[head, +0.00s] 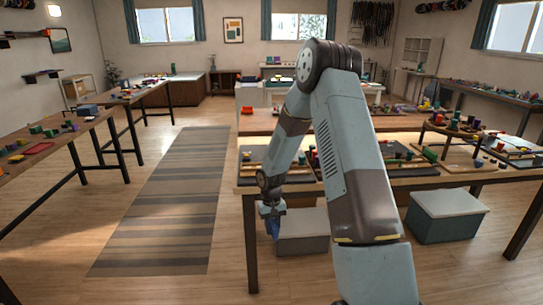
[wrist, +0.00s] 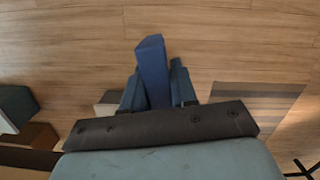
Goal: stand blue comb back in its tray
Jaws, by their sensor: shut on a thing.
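My gripper (wrist: 155,84) is shut on the blue comb (wrist: 152,62). In the wrist view the comb is a plain dark blue block that sticks out past both fingers, with bare floor behind it. In the head view my gripper (head: 271,211) hangs off the near left corner of the middle table, below the level of its top. The comb (head: 274,230) shows small and blue under it. The comb's teeth cannot be made out. I cannot tell which tray is the comb's.
The middle table (head: 330,185) carries dark trays and many small coloured pieces. A grey box (head: 303,232) stands under it, close to my gripper, and a lidded box (head: 447,216) stands to the right. The striped rug (head: 165,200) and floor at left are clear.

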